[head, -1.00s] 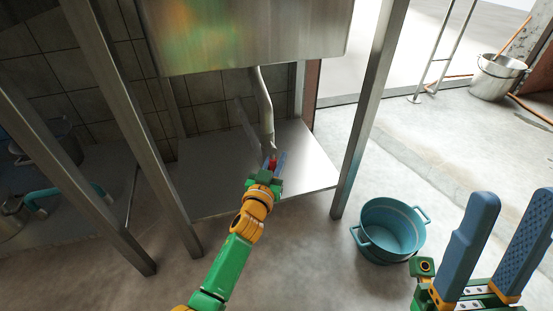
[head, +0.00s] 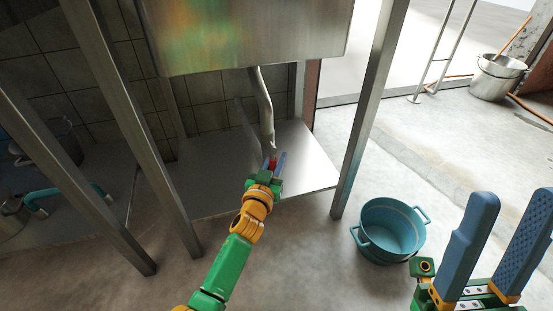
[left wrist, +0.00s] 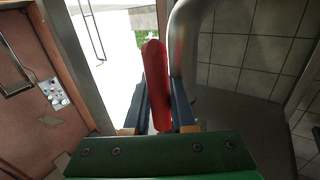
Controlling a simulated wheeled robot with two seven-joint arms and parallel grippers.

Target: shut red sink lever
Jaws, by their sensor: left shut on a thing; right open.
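The red lever (head: 272,163) is on the lower end of the metal drain pipe (head: 265,110) under the steel sink (head: 250,35). My left gripper (head: 274,166) reaches in under the sink and is shut on the lever. In the left wrist view the red lever (left wrist: 156,75) stands lengthwise between the two blue fingers, beside the curved pipe (left wrist: 185,45). The fingers hide part of the lever in the head view. My right gripper (head: 495,250) is open and empty at the lower right, away from the sink.
A steel lower shelf (head: 220,195) lies under the sink, between metal legs (head: 368,110). A teal bucket (head: 390,232) stands on the floor right of the shelf. A metal bucket (head: 497,78) is at the far right. The floor between them is clear.

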